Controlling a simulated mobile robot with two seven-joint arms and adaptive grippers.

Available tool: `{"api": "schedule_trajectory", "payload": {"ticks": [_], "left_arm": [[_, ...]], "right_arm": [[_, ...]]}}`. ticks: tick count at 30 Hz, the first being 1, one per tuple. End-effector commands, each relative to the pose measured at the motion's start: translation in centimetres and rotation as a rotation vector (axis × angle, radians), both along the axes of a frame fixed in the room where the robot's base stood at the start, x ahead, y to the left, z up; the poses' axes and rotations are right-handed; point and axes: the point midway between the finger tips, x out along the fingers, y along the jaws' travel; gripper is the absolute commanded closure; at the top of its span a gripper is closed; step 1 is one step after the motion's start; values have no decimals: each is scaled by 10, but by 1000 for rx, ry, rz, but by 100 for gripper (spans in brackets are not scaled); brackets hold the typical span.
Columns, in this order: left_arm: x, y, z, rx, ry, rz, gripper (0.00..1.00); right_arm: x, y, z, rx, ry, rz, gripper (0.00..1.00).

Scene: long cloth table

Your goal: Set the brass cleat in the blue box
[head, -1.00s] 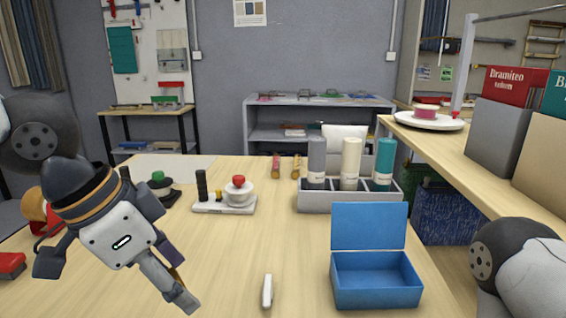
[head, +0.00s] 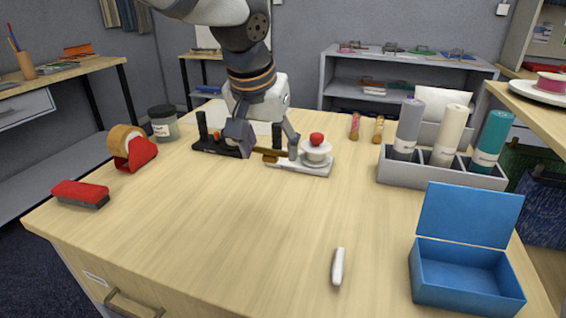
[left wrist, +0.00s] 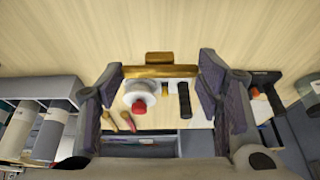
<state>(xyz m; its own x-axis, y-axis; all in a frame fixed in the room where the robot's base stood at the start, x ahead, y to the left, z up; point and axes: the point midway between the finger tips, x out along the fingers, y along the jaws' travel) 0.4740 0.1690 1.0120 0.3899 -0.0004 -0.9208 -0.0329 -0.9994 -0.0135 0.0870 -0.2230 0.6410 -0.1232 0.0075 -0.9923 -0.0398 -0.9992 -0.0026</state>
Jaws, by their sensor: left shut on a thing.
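The brass cleat (head: 271,155) is a small brass-coloured bar with a block on it. My left gripper (head: 267,148) is shut on it, one finger at each end. In the left wrist view the cleat (left wrist: 160,71) spans between the fingertips (left wrist: 162,69). My right gripper is not in view.
The white-based stand (head: 318,166) with a red-knobbed pot and a black-based stand (head: 215,148) are close to the gripper. A grey divided tray (head: 430,172) holds rolls behind the box. A white pen-like thing (head: 338,266) lies left of the box.

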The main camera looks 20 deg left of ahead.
Motion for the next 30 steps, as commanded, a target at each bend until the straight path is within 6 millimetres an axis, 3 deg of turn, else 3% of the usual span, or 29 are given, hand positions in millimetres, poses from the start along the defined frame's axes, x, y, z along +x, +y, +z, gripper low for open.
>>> {"api": "schedule_trajectory", "payload": {"ticks": [4,6,10,14,21,30], "left_arm": [[47,16,-29,-4,11,3,64],[59,21,-52,-1,19,1,64],[76,27,-72,-1,15,1,64],[85,30,-78,-1,8,0,64],[90,32,-112,0,3,-1,64],[90,32,-114,0,1,-1,64]], "right_arm": [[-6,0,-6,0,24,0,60],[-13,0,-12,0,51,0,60],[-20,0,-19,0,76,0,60],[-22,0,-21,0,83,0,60],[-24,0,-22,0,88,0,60],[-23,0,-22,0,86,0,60]]}}
